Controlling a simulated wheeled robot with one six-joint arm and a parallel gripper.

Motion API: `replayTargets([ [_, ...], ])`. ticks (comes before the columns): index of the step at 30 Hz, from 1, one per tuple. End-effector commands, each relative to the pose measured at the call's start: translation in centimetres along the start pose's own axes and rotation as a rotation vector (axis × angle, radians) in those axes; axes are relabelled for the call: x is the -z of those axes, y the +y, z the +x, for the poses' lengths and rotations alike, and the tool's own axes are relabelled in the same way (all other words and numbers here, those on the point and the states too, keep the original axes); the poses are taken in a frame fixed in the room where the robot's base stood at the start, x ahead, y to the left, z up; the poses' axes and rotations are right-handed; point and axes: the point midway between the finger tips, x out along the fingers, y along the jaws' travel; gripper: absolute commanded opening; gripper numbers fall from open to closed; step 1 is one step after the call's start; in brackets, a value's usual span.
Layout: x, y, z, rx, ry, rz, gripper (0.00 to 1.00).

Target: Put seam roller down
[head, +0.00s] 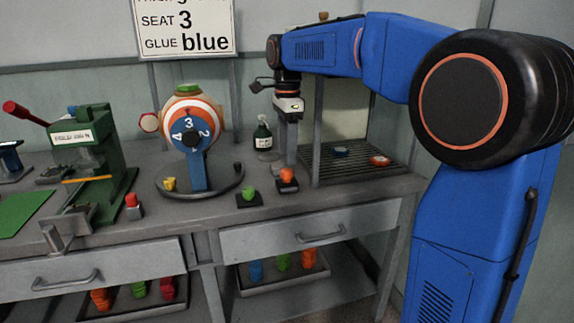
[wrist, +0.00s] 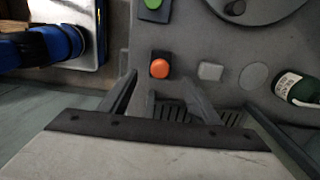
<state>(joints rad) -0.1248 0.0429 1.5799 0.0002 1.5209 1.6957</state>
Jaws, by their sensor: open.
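No thing in view is plainly a seam roller. An orange-topped piece (head: 287,174) stands upright in a small dark block on the bench, and its round top (wrist: 159,68) shows in the wrist view. I cannot tell whether it is the roller. My gripper (head: 285,158) points down just above and behind this piece. In the wrist view my open gripper (wrist: 160,82) has its fingers spread on either side of the orange top, with nothing held between them. How far the tips are above the bench is hard to tell.
A green-topped piece (head: 249,192) sits left of the orange one. A numbered dial (head: 190,134) on a round base, a green press (head: 87,158) and a dark green bottle (head: 262,136) stand near. A slatted rack (head: 345,168) is at the right. Bare bench shows in front.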

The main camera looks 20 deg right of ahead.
Motion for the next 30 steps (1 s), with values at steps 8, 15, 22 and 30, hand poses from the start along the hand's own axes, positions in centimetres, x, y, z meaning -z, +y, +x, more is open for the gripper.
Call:
replayTargets([
  [8, 0.0, 0.0, -3.1, 0.001, 0.0, 0.0, 0.57],
  [15, 0.1, 0.3, -3.5, 0.003, 0.0, -0.01, 0.57],
  [22, 1.4, 4.5, -2.8, 0.052, -0.001, -0.185, 0.57],
  [30, 3.5, 12.5, 0.1, 0.143, 0.028, -0.536, 0.57],
])
